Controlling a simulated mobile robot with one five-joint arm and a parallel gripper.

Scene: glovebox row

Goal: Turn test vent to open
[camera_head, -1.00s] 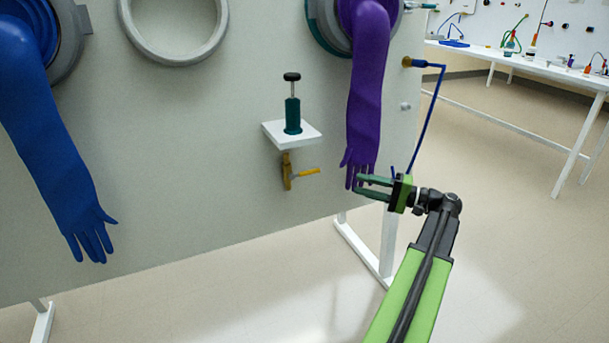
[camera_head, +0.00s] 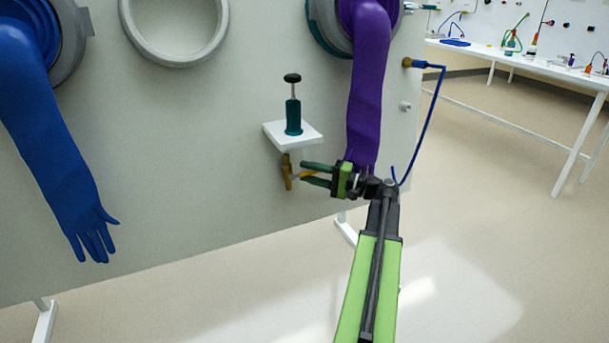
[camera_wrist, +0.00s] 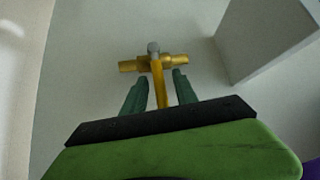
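The test vent is a small brass valve (camera_head: 287,172) on the grey panel, just below a white shelf. Its yellow lever handle (camera_wrist: 158,82) points out toward my gripper in the wrist view. My gripper (camera_head: 304,173) has its two dark green fingers on either side of the lever. In the wrist view the fingers (camera_wrist: 157,82) are apart, with a gap visible on both sides of the lever. The brass body (camera_wrist: 127,66) lies crosswise beyond the fingertips. Whether a finger touches the lever is hidden in the head view.
The white shelf (camera_head: 303,138) holding a teal pump (camera_head: 293,115) juts out just above the vent. A purple glove (camera_head: 368,90) hangs right behind my gripper. A blue glove (camera_head: 60,160) hangs at left. A blue hose (camera_head: 432,120) hangs at right.

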